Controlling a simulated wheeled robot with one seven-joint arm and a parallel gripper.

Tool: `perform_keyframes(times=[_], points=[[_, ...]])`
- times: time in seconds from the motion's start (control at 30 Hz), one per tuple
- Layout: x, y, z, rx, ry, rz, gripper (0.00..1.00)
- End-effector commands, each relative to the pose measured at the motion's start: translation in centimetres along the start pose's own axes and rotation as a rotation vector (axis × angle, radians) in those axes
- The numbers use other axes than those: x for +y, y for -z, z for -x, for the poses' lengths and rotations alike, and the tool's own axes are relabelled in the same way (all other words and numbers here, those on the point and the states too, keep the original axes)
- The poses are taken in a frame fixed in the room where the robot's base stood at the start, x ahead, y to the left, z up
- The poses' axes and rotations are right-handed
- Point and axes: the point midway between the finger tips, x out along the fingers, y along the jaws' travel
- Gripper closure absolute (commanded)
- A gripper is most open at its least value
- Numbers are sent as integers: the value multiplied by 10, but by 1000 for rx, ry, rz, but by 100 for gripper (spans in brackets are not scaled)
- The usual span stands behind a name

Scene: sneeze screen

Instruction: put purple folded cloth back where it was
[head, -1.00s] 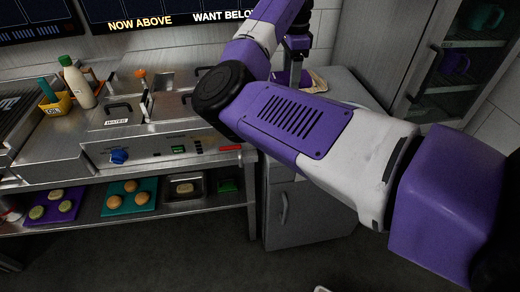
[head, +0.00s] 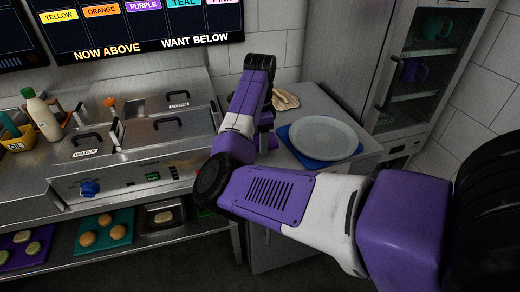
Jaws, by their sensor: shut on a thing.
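In the head view my arm reaches over the counter and its wrist bends down behind the forearm. My gripper (head: 266,128) is mostly hidden there; only a dark and purple edge of it shows, low over the counter left of the blue tray. It is shut on the purple folded cloth (head: 272,142), of which only a small patch shows beside the forearm. The fingertips are hidden, and I cannot tell whether the cloth touches the counter.
A round grey plate (head: 324,137) lies on a blue tray (head: 297,158) right of my gripper. The steel cooking unit (head: 165,135) with lids stands left. A cabinet (head: 425,60) with mugs stands right. Bare counter (head: 310,93) shows behind the plate.

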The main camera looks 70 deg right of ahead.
Motion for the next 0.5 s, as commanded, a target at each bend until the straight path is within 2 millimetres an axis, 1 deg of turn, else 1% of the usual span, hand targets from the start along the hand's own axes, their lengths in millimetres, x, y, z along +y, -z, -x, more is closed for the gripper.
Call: perform_keyframes(times=[0.2,0.27,0.33,0.5], points=[[1,0,-30,0,-3,2,79],[1,0,-36,0,-3,1,79],[0,0,-39,1,-1,1,79],[0,0,-39,0,0,1,79]])
